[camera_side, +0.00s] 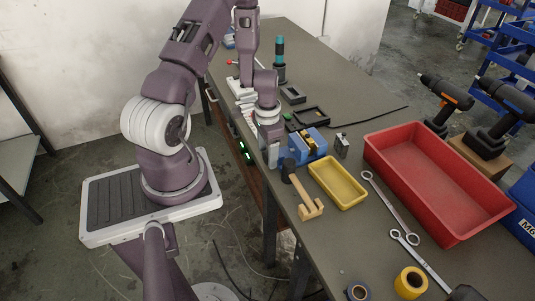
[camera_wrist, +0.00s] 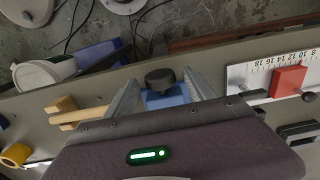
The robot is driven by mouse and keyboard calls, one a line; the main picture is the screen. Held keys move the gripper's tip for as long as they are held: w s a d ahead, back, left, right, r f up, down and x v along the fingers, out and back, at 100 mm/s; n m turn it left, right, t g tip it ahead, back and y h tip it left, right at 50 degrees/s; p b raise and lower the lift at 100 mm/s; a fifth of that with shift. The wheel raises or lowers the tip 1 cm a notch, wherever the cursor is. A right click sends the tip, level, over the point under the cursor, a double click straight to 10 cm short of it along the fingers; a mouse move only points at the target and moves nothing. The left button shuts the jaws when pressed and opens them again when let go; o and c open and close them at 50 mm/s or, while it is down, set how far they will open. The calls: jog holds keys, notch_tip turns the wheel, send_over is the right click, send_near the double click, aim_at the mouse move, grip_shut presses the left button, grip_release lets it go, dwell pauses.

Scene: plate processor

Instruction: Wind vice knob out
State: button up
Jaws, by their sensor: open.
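The blue vice (camera_side: 308,143) stands near the left edge of the bench in the side view. Its round black knob (camera_wrist: 160,78) shows in the wrist view, in front of the blue vice body (camera_wrist: 166,99). My gripper (camera_wrist: 160,87) is open, with one pale finger on each side of the knob and a visible gap on both sides. In the side view my gripper (camera_side: 272,152) points down at the bench edge beside the vice. The knob cannot be made out there, and the fingertips are hard to see.
A wooden mallet (camera_side: 309,209) lies close to the vice, with a yellow tray (camera_side: 338,182) to its right. A large red bin (camera_side: 430,175) and wrenches (camera_side: 390,203) are further right. Black holders (camera_side: 310,116) sit behind. A scale with a red block (camera_wrist: 288,80) is at right in the wrist view.

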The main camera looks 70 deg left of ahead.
jog(key=shift+f, duration=0.55)
jog(key=c, duration=1.3)
jog(key=h, duration=0.3)
jog(key=shift+a, duration=0.25)
jog(key=shift+a+h, duration=0.1)
jog(key=shift+h, duration=1.4)
